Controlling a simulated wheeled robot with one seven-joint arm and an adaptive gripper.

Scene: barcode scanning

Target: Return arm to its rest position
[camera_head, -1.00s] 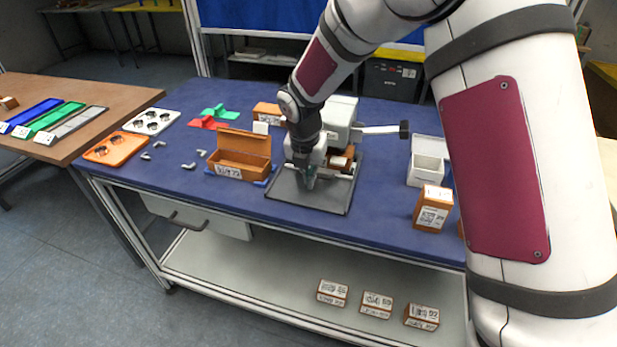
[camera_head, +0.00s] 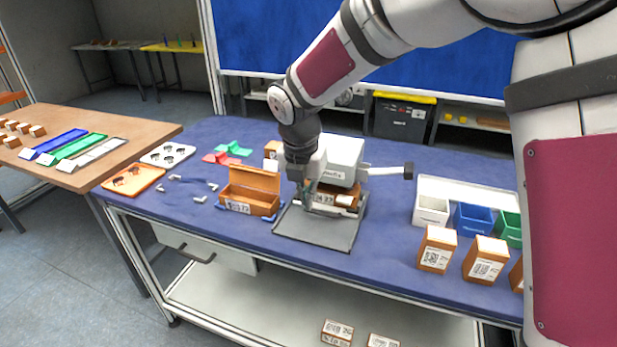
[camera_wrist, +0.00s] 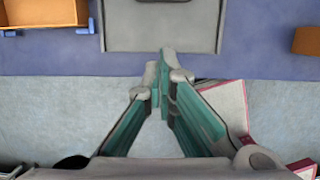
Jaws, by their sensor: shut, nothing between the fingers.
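My gripper (camera_head: 308,204) is shut and empty, pointing down over the grey tray (camera_head: 318,232) in front of the white machine (camera_head: 343,158). The shut fingers (camera_wrist: 160,62) also show in the wrist view, tips together, with the tray (camera_wrist: 160,44) beyond them. My arm reaches in from the upper right in the head view. How high the fingertips are above the tray is hard to tell.
A brown box (camera_head: 340,196) with a label sits by the machine, close to my gripper. An open brown box (camera_head: 250,192) stands left. White, blue (camera_head: 473,219) and green bins and labelled boxes (camera_head: 437,249) stand right. Small grey parts lie left.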

